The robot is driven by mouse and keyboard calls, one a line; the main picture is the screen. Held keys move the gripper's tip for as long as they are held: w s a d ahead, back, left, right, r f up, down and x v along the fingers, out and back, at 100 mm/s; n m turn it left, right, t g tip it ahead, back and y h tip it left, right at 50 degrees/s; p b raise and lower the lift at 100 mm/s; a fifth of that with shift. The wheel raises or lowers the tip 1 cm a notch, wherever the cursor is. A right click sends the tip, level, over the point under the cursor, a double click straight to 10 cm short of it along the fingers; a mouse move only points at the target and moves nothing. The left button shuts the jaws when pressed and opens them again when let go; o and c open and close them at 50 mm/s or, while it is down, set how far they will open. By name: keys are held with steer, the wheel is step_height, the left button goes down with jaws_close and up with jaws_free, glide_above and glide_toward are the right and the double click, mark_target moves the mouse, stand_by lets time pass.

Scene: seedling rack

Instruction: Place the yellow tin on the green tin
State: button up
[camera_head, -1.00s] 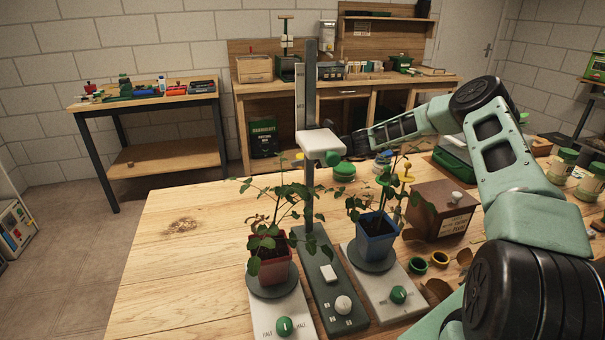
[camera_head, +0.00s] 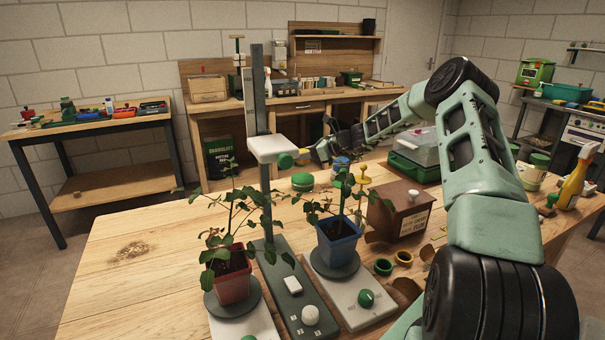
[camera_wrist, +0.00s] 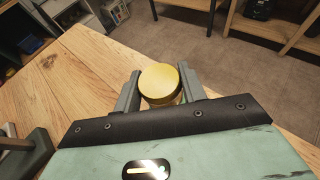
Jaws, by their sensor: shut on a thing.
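The yellow tin (camera_wrist: 160,80) is between the two fingers of my gripper (camera_wrist: 158,90) in the wrist view, its round lid facing the camera. My gripper is shut on it. In the head view my gripper (camera_head: 335,142) is beyond the white stand head, with a bit of the yellow tin (camera_head: 323,151) showing at its tip, above the bench. The green tin (camera_head: 302,181) stands on the bench below and a little left of the gripper in the head view. I cannot make out the green tin in the wrist view.
A blue tin (camera_head: 341,164) stands right of the green tin. The tall stand (camera_head: 259,110) with its white head (camera_head: 275,149) rises close by. Red (camera_head: 232,276) and blue (camera_head: 338,243) plant pots and a wooden box (camera_head: 399,208) are nearer.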

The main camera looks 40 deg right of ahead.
mark_target(304, 178)
steer(key=shift+f, duration=2.7)
steer(key=shift+f, duration=0.15)
steer(key=o, duration=1)
steer(key=shift+s+d+r, duration=0.1)
steer(key=shift+r, duration=0.1)
steer(key=v, duration=1.1)
steer(key=shift+s+d+r, duration=0.1)
steer(key=shift+s+r, duration=0.05)
steer(key=shift+s, duration=0.2)
